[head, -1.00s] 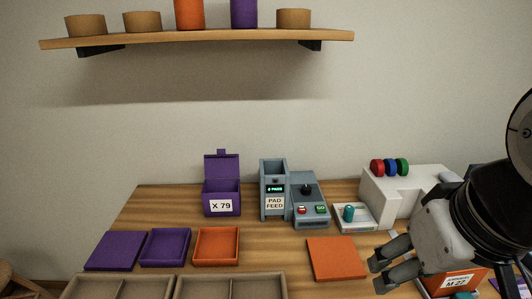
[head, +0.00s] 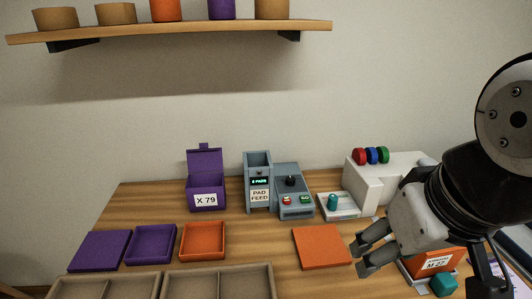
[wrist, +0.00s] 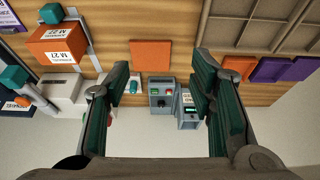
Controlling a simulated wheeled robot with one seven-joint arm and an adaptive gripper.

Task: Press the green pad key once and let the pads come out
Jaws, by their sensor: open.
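The green key (head: 305,199) labelled GO sits on the front of a grey control box (head: 295,211), beside a red key (head: 286,201). A black knob (head: 291,181) stands behind them. The grey pad feeder (head: 258,181) stands just left of the box, with a lit green display and a PAD FEED label. No loose pads show at it. My gripper (head: 361,257) is open and empty, to the right of the orange mat and apart from the keys. In the wrist view the control box (wrist: 160,102) shows beyond and between my open fingers (wrist: 160,68).
An orange mat (head: 322,247) lies in front of the control box. A white tray with a teal piece (head: 333,202) and a white block with coloured discs (head: 385,180) stand right. A purple X 79 box (head: 205,190) stands left. An orange M 27 box (head: 435,262) is beside my gripper.

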